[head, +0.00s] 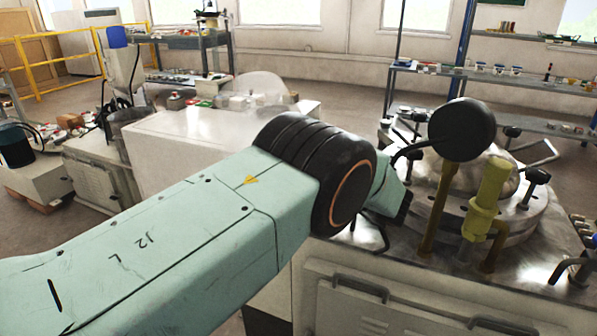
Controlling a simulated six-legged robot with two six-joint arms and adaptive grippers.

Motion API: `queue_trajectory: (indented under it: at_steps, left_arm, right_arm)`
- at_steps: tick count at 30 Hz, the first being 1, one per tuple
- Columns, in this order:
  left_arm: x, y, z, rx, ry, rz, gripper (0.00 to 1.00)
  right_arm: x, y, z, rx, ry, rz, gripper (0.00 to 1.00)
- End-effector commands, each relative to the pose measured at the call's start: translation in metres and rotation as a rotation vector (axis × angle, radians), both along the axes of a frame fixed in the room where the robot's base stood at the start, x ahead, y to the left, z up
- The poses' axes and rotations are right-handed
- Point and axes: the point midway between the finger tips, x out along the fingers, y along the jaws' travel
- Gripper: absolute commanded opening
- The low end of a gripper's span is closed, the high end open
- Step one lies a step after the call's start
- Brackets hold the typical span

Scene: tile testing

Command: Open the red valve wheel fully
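No red valve wheel shows in the head view; it may be hidden behind my arm or lie out of frame. My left arm crosses from the lower left to the centre, with its big black joint in front of the metal vessel (520,212). A short teal link shows beyond that joint, beside the vessel's left side. I cannot make out the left gripper's fingers. My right gripper is not in the picture. A round black gauge (462,129) on a brass pipe (436,215) and a yellow valve-like fitting (487,198) stand at the vessel's front.
Black clamp knobs (537,176) ring the vessel lid. The vessel sits in a shiny metal-topped cabinet (400,266). A white bench (210,135) stands behind my arm. Shelves (490,74) with small items are at the back right. A yellow railing (60,45) is at the far left.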

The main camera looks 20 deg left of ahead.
Motion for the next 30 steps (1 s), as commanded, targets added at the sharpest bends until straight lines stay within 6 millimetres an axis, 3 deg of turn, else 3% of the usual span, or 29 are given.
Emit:
queue_trajectory:
  at_steps: [9, 10, 19, 30]
  left_arm:
    - [-0.0008, 0.0008, -0.0011, 0.001, 0.003, 0.003, 0.22]
    - [-0.0007, 0.0008, -0.0011, 0.001, 0.003, 0.003, 0.55]
    - [-0.0002, 0.0006, -0.0001, 0.000, 0.000, 0.001, 0.81]
    - [0.0001, 0.0003, 0.0004, 0.001, -0.001, 0.000, 0.81]
  right_arm:
    - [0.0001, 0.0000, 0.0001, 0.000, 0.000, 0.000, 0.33]
    - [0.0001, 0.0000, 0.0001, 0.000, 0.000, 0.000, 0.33]
    - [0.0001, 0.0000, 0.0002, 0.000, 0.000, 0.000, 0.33]
    - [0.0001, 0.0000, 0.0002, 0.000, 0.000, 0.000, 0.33]
